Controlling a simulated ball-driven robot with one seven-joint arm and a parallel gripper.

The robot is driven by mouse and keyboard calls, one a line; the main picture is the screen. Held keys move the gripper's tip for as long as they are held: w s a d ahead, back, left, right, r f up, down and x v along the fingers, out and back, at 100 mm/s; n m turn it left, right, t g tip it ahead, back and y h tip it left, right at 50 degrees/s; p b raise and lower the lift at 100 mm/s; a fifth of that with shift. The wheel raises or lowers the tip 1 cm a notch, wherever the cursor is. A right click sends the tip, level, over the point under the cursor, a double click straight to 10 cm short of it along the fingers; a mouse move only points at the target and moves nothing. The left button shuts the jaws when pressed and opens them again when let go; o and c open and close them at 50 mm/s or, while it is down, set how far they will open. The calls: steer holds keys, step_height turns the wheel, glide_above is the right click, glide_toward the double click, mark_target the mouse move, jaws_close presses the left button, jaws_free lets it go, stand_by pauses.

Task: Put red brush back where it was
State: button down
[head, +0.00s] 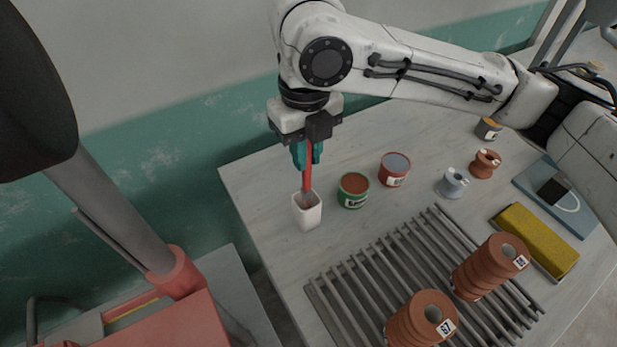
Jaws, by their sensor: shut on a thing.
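The red brush (307,177) is upright, with its lower end in the white cup (307,213) on the table's left side. My gripper (307,153) points down above the cup, its teal fingers shut on the upper part of the brush. The brush's lower tip is hidden inside the cup, so I cannot tell whether it touches the bottom.
A green can (353,190) and a red-banded can (395,169) stand right of the cup. A slatted grey rack (345,290) holds ribbed brown cylinders (490,266) in front. A yellow block (537,240) and a blue board (577,217) lie at right.

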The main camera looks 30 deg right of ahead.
mark_target(306, 175)
steer(key=shift+f, duration=2.9)
steer(key=c, duration=1.1)
jaws_free()
step_height(306, 175, up, 12)
steer(key=shift+r, duration=0.15)
